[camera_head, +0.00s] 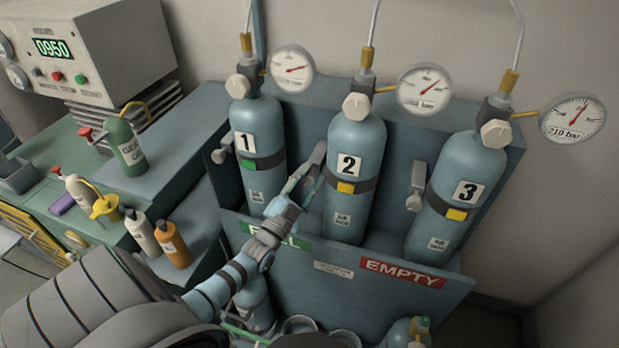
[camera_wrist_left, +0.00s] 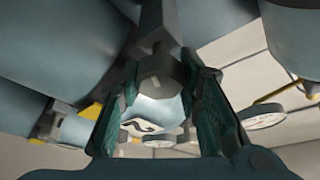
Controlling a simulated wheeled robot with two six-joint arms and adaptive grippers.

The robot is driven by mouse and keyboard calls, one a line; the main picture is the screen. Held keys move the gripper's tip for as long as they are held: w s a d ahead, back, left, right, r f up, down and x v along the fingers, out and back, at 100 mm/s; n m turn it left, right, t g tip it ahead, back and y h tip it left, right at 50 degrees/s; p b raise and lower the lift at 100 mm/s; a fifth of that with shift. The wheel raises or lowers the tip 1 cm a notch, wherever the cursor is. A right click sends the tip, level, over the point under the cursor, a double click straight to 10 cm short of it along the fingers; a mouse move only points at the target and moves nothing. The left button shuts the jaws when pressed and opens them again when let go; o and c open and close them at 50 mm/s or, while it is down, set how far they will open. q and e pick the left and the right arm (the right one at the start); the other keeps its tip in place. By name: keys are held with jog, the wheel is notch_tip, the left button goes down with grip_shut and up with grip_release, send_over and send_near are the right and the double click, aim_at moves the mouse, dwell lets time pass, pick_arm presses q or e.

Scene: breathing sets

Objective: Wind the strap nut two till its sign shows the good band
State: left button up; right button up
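The strap nut two (camera_head: 318,153) is a grey fitting at the left side of blue cylinder 2 (camera_head: 354,137). The strap of cylinder 2 carries a yellow sign (camera_head: 346,187). My left gripper (camera_head: 303,176) reaches up from below to this nut. In the left wrist view, the round nut (camera_wrist_left: 160,75) lies between the tips of my two dark green fingers (camera_wrist_left: 163,88), which stand apart on either side. They look open around it, and firm contact is not visible. My right gripper is out of view.
Cylinder 1 (camera_head: 258,128) has a green strap sign (camera_head: 249,164); cylinder 3 (camera_head: 470,170) has a yellow one (camera_head: 456,214). The rack's front panel (camera_head: 330,262) is below my gripper. Bottles (camera_head: 172,243) stand on the bench at left.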

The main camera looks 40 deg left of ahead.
pick_arm(q)
jog(key=c, duration=0.3)
jog(key=shift+n, duration=0.3)
jog(key=n+y, duration=0.3)
jog(key=n, duration=0.2)
jog(key=shift+n, duration=0.3)
jog(key=shift+s+a+n+g+y, duration=0.15)
jog(key=shift+n+y, duration=0.55)
jog(key=shift+n, duration=0.65)
jog(key=shift+w+d+n+g+y, duration=0.15)
jog(key=shift+n+y, duration=0.55)
jog(key=shift+n, duration=0.65)
jog(key=shift+s+a, duration=0.1)
jog(key=shift+a, duration=0.05)
jog(key=o, duration=1.1)
jog(key=shift+o, duration=0.2)
